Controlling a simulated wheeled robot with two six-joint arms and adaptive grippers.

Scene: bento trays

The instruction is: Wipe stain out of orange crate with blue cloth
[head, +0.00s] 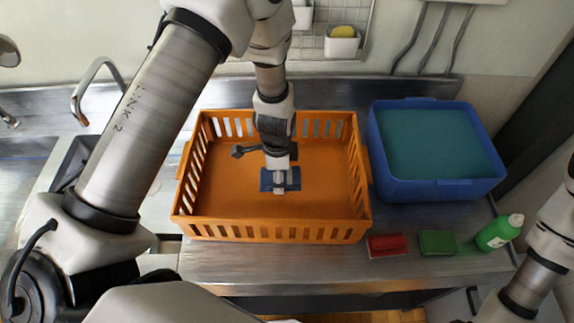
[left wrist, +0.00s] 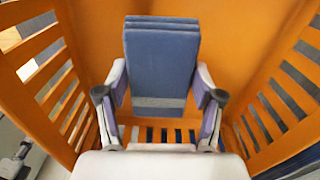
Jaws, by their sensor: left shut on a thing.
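The orange crate (head: 215,229) stands on the steel counter, with slotted side walls. My left gripper (head: 280,184) reaches down into it from above and is shut on the folded blue cloth (head: 267,180). The cloth is at or just above the crate floor; I cannot tell if it touches. In the left wrist view the cloth (left wrist: 161,60) sits between the fingers of my left gripper (left wrist: 160,100), with the orange crate walls (left wrist: 270,30) around it. No stain shows on the visible floor; the cloth and gripper hide part of it. My right gripper is out of view.
A blue tub (head: 436,188) with a teal surface inside stands close to the crate's right. In front of it lie a red sponge (head: 387,245), a green sponge (head: 437,242) and a green bottle (head: 499,232). A faucet (head: 97,80) is at the left.

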